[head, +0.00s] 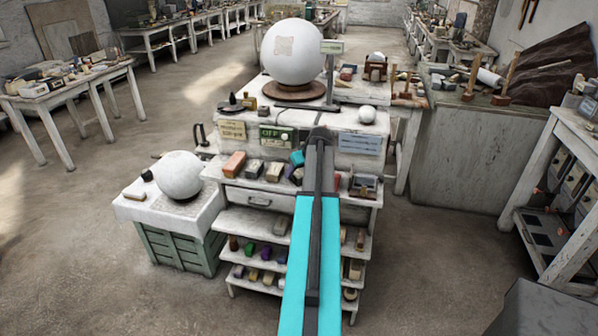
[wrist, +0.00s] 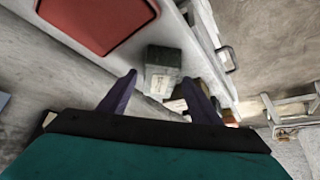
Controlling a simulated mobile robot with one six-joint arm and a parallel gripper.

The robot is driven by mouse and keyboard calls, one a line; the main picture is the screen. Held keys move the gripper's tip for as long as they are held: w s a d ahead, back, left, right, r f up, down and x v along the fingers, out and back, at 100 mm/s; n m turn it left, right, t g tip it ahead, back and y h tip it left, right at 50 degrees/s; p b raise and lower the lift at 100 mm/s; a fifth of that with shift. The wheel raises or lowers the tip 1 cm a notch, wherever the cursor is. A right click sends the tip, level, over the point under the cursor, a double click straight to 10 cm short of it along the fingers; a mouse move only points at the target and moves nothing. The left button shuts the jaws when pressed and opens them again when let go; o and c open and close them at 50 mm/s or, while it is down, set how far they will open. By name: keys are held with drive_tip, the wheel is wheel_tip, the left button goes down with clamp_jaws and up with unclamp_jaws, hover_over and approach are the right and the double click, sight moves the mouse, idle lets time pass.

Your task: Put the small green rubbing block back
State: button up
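My gripper (head: 297,160) is over the row of blocks on the bench's front ledge in the head view, its fingers mostly hidden. In the wrist view its two dark fingers (wrist: 159,78) stand apart with nothing visibly clamped between them. A small grey-green block (wrist: 163,58) with a pale end lies just beyond the fingertips, roughly centred between them. It could be the green rubbing block. I cannot surely match it to one of the ledge blocks in the head view. Tan blocks (wrist: 180,104) show partly behind the right finger.
A red-topped block (wrist: 92,18) lies close by. The bench has a green sign (head: 277,136), a large white sphere (head: 292,60) on top and lower shelves (head: 240,255) of coloured pieces. A smaller sphere (head: 180,174) stands on a side crate (head: 178,248).

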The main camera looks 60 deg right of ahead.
drive_tip(key=shift+r, duration=0.1)
drive_tip(key=b+v, duration=0.3)
drive_tip(key=v, duration=0.9)
idle(0.4)
idle(0.5)
